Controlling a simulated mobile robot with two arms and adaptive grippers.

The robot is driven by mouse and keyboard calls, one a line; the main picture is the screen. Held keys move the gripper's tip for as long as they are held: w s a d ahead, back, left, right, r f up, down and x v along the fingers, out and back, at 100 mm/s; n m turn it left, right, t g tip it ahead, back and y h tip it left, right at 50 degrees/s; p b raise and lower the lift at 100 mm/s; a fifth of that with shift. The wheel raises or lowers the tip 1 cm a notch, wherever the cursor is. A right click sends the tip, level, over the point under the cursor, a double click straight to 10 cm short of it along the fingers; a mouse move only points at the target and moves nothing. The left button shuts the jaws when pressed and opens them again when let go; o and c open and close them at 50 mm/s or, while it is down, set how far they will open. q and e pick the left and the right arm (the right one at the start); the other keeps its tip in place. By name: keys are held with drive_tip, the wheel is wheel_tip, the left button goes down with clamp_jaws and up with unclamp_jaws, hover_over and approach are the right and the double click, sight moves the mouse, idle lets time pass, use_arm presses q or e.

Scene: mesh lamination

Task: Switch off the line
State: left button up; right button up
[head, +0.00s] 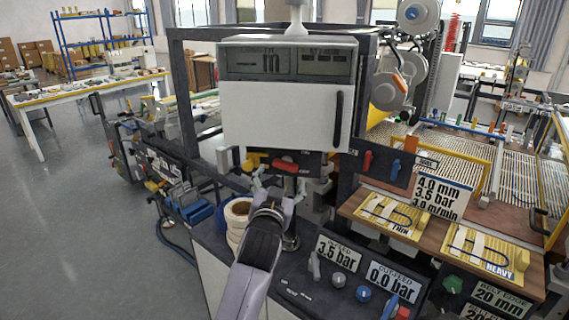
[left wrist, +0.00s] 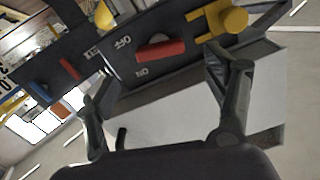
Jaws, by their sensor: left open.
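The red switch handle (head: 285,166) sits on a dark panel under the white cabinet in the head view. In the left wrist view the red handle (left wrist: 160,50) lies across the panel with white ON and OFF lettering beside it. My left gripper (head: 273,184) is open, just below and in front of the red handle. In the left wrist view its fingers (left wrist: 165,95) stand apart on either side of the handle's direction with nothing between them. I see no contact. My right gripper is not in view.
The white cabinet (head: 280,112) with a display hangs above the panel. Rolls of tape (head: 238,212) stand left of my gripper.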

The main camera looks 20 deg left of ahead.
sight(285, 168)
use_arm(q)
drive_tip(key=w, duration=0.2)
drive_tip(key=w+p, duration=0.1)
drive_tip(key=w, duration=0.1)
drive_tip(key=w+a, duration=0.1)
drive_tip(key=w, duration=0.1)
drive_tip(key=shift+w+a, duration=0.1)
drive_tip(key=shift+w, duration=0.15)
drive_tip(key=shift+c, duration=0.4)
